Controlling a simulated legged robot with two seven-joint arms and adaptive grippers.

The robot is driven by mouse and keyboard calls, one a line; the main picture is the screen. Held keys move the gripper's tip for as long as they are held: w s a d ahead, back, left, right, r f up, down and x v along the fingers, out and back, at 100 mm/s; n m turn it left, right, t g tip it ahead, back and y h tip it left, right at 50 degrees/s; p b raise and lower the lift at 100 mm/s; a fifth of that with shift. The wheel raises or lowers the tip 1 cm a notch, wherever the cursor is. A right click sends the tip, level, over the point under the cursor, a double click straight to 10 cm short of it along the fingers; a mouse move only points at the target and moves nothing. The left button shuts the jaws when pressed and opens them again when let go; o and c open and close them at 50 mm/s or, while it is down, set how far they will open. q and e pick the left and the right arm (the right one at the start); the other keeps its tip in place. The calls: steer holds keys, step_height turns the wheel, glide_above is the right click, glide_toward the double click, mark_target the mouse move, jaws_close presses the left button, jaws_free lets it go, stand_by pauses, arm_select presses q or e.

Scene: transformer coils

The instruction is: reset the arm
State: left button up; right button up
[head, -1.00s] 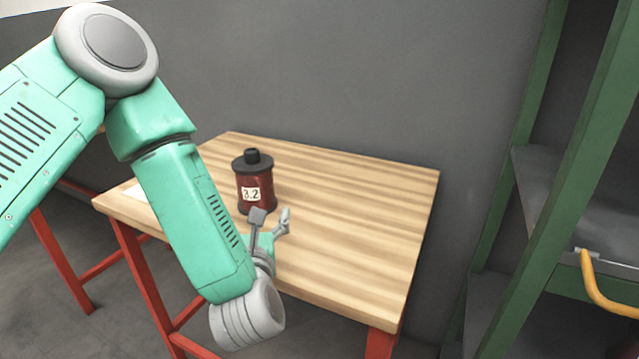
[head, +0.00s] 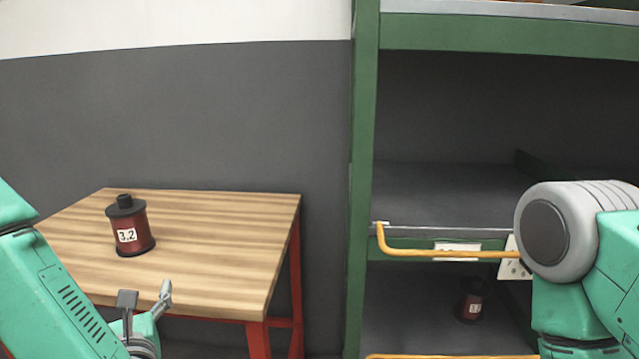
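My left arm comes in from the lower left, and its gripper (head: 146,299) is open and empty in front of the table's near edge. A dark red coil with a black top and a "3.2" label (head: 130,228) stands upright on the wooden table (head: 222,235), apart from the gripper. My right arm (head: 600,262) shows at the right edge, bent in front of the shelf; its gripper is out of the picture.
A green shelf rack (head: 364,150) stands to the right, with a yellow handle bar (head: 450,254) across its front. A second dark red coil (head: 472,300) sits in shadow on the lower shelf. The grey wall (head: 200,110) is behind the table.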

arm_select(q)
steer(key=s+d+f+m+g+h+p, duration=0.1)
steer(key=s+d+f+m+g+h, duration=0.25)
steer(key=f+m, duration=0.65)
steer(key=s+d+f+m+g+h+p, duration=0.15)
steer(key=s+f+m+h, duration=0.35)
steer(key=f+m, duration=0.5)
steer(key=s+a+f+m+g, duration=0.1)
steer(key=s+f+m+g, duration=0.2)
steer(key=s+m, duration=0.7)
steer(key=s+a+f+m+g, duration=0.1)
steer(key=s+f+m+g, duration=0.2)
steer(key=s+m+g, duration=0.4)
steer(key=s+m, duration=0.3)
steer(key=m, duration=0.2)
steer(key=shift+s+a+f+m+p, duration=0.2)
steer(key=shift+s+a+m+p, duration=0.1)
steer(key=shift+s+p, duration=0.1)
arm_select(e)
step_height(320, 180, up, 4)
steer(key=shift+s+f, duration=0.1)
steer(key=shift+f, duration=0.15)
